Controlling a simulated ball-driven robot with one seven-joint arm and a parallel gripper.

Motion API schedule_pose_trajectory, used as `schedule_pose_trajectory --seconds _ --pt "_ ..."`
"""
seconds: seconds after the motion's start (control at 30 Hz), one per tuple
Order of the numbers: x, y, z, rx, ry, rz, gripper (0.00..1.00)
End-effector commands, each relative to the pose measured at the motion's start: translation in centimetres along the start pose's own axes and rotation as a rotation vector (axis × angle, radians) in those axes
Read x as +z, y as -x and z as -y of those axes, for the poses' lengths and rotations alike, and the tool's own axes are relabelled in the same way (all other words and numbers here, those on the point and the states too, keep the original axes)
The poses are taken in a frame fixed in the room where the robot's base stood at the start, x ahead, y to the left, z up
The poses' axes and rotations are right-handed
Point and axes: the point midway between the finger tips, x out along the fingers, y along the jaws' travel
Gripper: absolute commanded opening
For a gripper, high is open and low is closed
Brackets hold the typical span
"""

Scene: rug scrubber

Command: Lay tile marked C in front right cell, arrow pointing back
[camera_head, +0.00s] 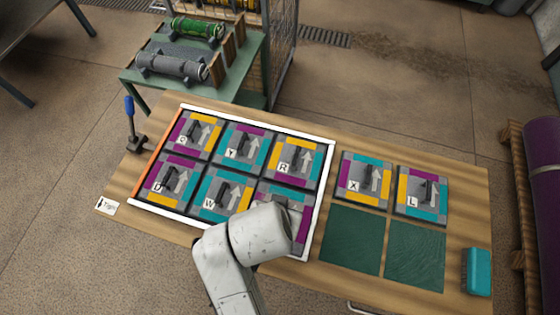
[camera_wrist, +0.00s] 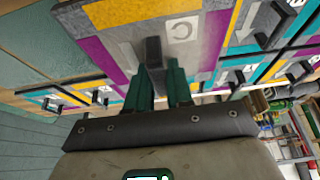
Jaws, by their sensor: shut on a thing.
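The tile marked C (camera_wrist: 205,45) is grey with yellow, purple and teal edge bars. My gripper (camera_wrist: 158,85) is shut on its dark upright handle (camera_wrist: 153,52). In the head view the C tile (camera_head: 272,189) is at the front right cell of the white-rimmed frame (camera_head: 325,190), mostly covered by my arm. I cannot tell whether it lies flat in the cell or is held just above it. Tiles marked Y (camera_head: 240,145), R (camera_head: 292,158), D (camera_head: 170,180) and W (camera_head: 218,195) lie in other cells, arrows pointing back.
Tiles X (camera_head: 364,180) and L (camera_head: 420,192) lie right of the frame, behind two bare green pads (camera_head: 352,238) (camera_head: 414,252). A teal block (camera_head: 478,270) is at the table's right end. A blue-handled tool (camera_head: 130,120) stands at the left edge.

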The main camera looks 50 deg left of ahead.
Motion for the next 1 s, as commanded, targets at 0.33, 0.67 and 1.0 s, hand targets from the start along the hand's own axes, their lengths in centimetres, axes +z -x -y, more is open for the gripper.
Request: schedule_pose_trajectory --seconds 0.33,0.67,1.0 --pt "-1.1 -3.5 0.7 -0.001 0.0 -0.002 0.0" --pt "0.1 -6.4 0.6 -0.001 -0.001 -0.002 0.0" --pt "0.2 -6.7 0.6 -0.001 0.0 -0.001 0.23"
